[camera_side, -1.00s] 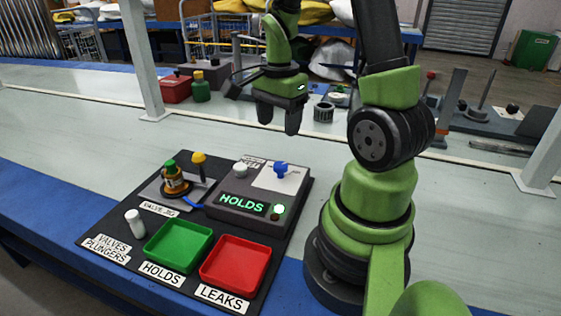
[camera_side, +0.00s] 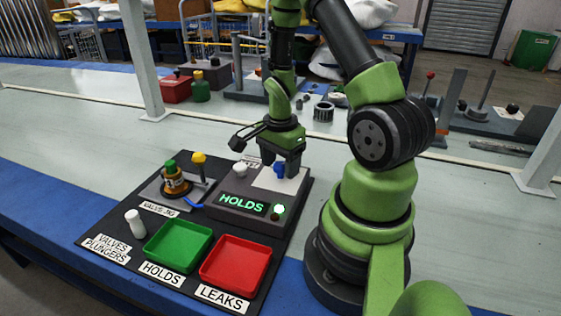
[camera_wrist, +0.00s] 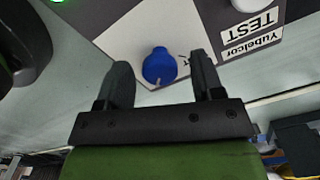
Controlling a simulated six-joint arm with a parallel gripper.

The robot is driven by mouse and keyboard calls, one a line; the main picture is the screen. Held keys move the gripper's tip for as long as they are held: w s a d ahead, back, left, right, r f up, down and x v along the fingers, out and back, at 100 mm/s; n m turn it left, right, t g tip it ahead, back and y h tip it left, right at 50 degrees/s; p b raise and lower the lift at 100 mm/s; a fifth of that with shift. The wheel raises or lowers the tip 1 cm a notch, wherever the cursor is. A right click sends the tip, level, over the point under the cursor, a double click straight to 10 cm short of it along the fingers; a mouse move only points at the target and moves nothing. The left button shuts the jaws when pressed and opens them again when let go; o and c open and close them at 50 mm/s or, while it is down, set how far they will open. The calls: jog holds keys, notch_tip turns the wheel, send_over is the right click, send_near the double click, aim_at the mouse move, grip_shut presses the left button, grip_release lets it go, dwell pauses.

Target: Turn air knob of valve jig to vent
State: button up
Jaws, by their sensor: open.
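The blue air knob (camera_side: 280,170) stands on the white plate on top of the grey test box (camera_side: 240,216). The box display reads HOLDS in green and a light beside it is lit. My gripper (camera_side: 284,172) points down over the knob, its fingers open. In the wrist view the blue knob (camera_wrist: 159,66) lies between the two open fingertips (camera_wrist: 162,75), with a gap on each side.
A white button (camera_side: 240,170) is left of my gripper on the box. A green tray (camera_side: 178,247), a red tray (camera_side: 236,266) and a white plunger (camera_side: 135,223) are in front on the black mat. Other fixtures stand on the bench behind.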

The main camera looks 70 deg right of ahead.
jog(key=shift+c, duration=0.2)
jog(key=c, duration=0.9)
jog(key=shift+n, duration=0.3)
jog(key=n, duration=1.2)
jog(key=shift+n, duration=2.6)
